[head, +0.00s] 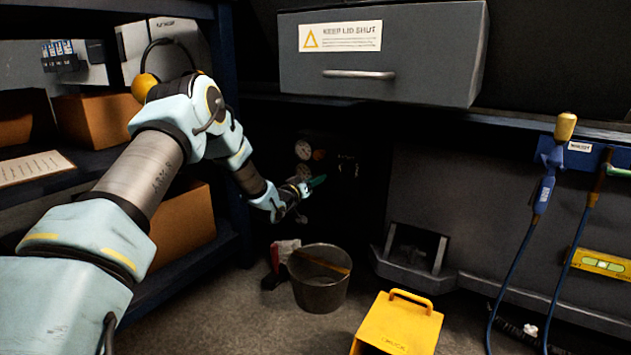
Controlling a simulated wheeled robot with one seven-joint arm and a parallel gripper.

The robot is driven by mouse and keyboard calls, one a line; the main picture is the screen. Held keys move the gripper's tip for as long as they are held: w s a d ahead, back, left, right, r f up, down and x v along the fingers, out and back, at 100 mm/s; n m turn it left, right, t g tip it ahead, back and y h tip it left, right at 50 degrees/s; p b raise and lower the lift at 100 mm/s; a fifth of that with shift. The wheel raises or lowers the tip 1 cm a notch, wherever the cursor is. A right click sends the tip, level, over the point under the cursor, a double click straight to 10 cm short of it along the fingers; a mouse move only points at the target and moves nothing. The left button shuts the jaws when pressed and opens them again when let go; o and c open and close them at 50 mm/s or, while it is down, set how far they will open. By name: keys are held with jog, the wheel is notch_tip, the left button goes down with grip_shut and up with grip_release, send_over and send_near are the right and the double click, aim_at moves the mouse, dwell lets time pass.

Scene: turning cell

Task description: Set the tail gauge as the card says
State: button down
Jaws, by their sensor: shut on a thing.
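A metal bucket (320,290) and a yellow box (397,325) with a handle stand on the floor. A grey lidded cabinet (385,60) overhangs the recess. Hoses with a blue grip (546,180) hang at right. Cardboard boxes (183,228) fill the left shelves.

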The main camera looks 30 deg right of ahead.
jog(key=shift+m, duration=0.3)
jog(key=m+p, duration=0.1)
jog(key=m, duration=0.7)
jog(key=shift+s+d+p, duration=0.1)
jog(key=shift+s+p, duration=0.05)
jog(key=shift+p, duration=0.25)
jog(key=shift+m, duration=0.3)
jog(key=c, duration=0.5)
grip_release()
jog(key=p+v, duration=0.4)
jog(key=v, duration=0.6)
jog(key=shift+s+a, duration=0.15)
jog(key=shift+a, duration=0.25)
